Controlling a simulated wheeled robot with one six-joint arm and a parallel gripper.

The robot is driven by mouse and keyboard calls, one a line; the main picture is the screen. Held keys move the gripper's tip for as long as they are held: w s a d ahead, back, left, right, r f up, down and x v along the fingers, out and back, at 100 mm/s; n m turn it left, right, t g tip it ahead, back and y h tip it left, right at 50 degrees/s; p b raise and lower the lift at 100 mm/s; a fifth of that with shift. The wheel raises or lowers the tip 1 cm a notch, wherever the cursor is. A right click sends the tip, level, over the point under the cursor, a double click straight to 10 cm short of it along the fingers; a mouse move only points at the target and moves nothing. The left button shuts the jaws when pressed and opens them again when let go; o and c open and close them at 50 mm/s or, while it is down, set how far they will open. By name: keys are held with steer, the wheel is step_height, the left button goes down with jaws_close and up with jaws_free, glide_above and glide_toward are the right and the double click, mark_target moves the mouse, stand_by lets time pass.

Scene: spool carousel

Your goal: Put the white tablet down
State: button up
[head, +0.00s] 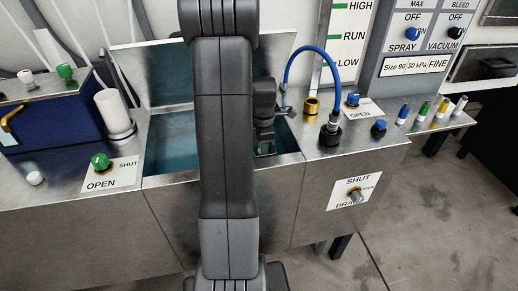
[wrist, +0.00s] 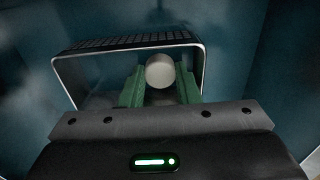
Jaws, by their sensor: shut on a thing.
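The white tablet (wrist: 160,70) is a round white piece between the green fingertips of my gripper (wrist: 161,80) in the wrist view. My gripper is shut on it. A metal-rimmed basket (wrist: 198,70) with a dark mesh edge lies just beyond and around the fingertips. I cannot tell whether the tablet touches it. In the head view my gripper (head: 265,148) is low inside the open teal-lined tank (head: 170,158). The tablet is hidden there, and my arm covers the tank's middle.
The tank's raised lid (head: 150,75) stands behind my arm. To the right are a blue hose (head: 300,60) and several coloured vials (head: 425,110). To the left are a green knob (head: 100,160), a white cylinder (head: 113,112) and a blue box (head: 55,125).

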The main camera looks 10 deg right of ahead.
steer(key=shift+s+d, duration=0.1)
steer(key=shift+d, duration=0.1)
steer(key=shift+f, duration=0.35)
steer(key=o, duration=0.7)
steer(key=shift+r, duration=0.1)
step_height(320, 180, up, 8)
steer(key=shift+r+p, duration=0.1)
steer(key=shift+p, duration=0.25)
